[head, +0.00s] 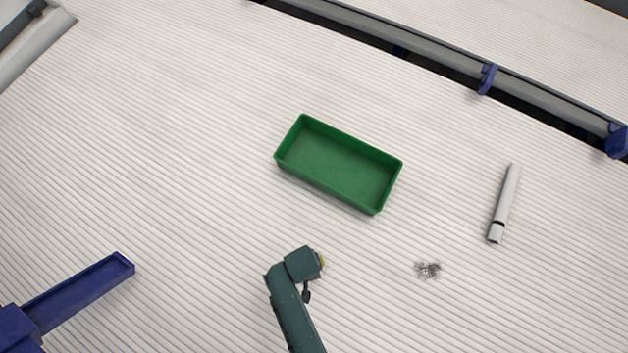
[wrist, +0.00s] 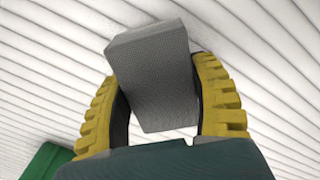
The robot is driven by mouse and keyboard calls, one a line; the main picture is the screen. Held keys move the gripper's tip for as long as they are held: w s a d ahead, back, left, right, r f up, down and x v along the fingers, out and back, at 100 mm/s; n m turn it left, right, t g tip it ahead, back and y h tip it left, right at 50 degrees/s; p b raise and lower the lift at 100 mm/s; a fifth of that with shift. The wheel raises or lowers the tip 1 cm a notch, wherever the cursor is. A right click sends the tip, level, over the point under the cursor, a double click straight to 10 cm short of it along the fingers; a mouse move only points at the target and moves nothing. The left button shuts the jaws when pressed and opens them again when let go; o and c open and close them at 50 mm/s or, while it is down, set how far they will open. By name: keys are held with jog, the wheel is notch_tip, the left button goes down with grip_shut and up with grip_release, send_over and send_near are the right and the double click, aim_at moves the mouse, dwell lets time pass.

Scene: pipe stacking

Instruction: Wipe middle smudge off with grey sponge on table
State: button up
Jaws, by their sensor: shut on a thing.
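A grey sponge (wrist: 155,75) sits between the two yellow-ridged fingers of my gripper (wrist: 157,100) in the wrist view. The fingers are shut on its two sides. In the head view my dark green arm (head: 297,310) reaches in from the bottom, and the fingers and sponge are mostly hidden beneath it. One dark, speckled smudge (head: 427,270) shows on the ribbed white table (head: 180,130), to the right of my arm and apart from it.
An empty green tray (head: 340,165) lies beyond my arm; its edge shows at lower left in the wrist view (wrist: 45,162). A light grey marker-like stick (head: 504,203) lies at right. A blue trough (head: 80,290) is at lower left. A grey rail (head: 440,50) crosses the top right.

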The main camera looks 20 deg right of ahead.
jog(key=shift+r+p, duration=0.4)
jog(key=shift+r, duration=0.25)
notch_tip(320, 180, up, 4)
jog(key=p, duration=0.4)
jog(key=shift+r+p, duration=0.15)
jog(key=shift+p, duration=0.15)
